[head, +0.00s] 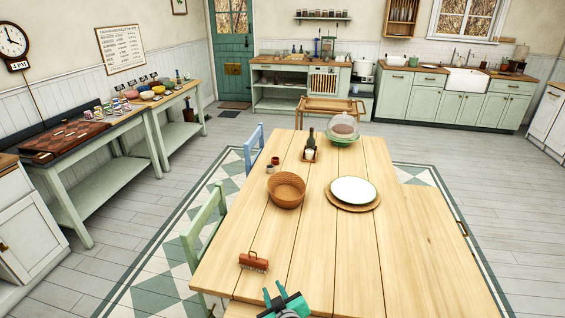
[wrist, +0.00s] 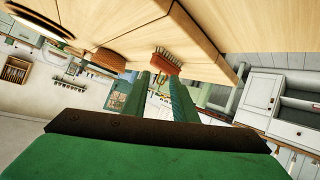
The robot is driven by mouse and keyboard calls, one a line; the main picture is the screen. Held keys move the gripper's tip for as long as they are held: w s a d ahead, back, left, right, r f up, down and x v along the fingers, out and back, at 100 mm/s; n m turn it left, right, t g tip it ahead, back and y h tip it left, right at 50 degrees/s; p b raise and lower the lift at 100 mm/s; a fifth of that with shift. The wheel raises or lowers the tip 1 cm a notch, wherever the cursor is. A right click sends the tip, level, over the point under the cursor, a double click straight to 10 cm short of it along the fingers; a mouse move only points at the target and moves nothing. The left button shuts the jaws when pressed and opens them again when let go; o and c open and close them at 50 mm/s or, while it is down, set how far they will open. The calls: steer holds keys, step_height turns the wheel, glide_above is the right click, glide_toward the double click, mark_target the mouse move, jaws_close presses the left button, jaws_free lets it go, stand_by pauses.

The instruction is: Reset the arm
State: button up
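My gripper (head: 274,290) is at the bottom of the head view, by the near end of the wooden table (head: 310,240). Its two teal fingers stand apart with nothing seen between them. In the wrist view my gripper (wrist: 158,80) shows the same gap, and the picture is turned over, with the tabletop along the top. The arm behind the gripper is mostly out of the head view.
A red-brown brush (head: 254,262) lies on the table left of and beyond the gripper. Farther back are a wicker basket (head: 286,190), a white plate (head: 354,190), a bottle (head: 311,140) and a glass dome (head: 343,130). A green chair (head: 206,238) stands at the left edge.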

steer(key=s+f+m, duration=0.1)
steer(key=s+f, duration=0.1)
steer(key=s, duration=0.1)
steer(key=s+d+f+m+h, duration=0.1)
steer(key=s+f, duration=0.1)
steer(key=s, duration=0.2)
steer(key=s+f+m, duration=0.1)
steer(key=s+f, duration=0.1)
steer(key=s, duration=0.2)
steer(key=shift+s+d+f+t+h, duration=0.15)
steer(key=shift+f+t+h, duration=0.15)
steer(key=shift+f, duration=0.1)
steer(key=shift+m+t+h, duration=0.5)
steer(key=shift+m, duration=0.3)
steer(key=s, duration=0.6)
steer(key=s+d+f, duration=0.1)
steer(key=s, duration=0.3)
steer(key=shift+f, duration=0.1)
steer(key=s+r+m+t, duration=0.1)
steer(key=s+r, duration=0.3)
steer(key=s, duration=0.6)
steer(key=s+r+m, duration=0.1)
steer(key=s+r, duration=0.4)
steer(key=s, duration=0.5)
steer(key=shift+d+t+h, duration=0.15)
steer(key=shift+t+h, duration=0.25)
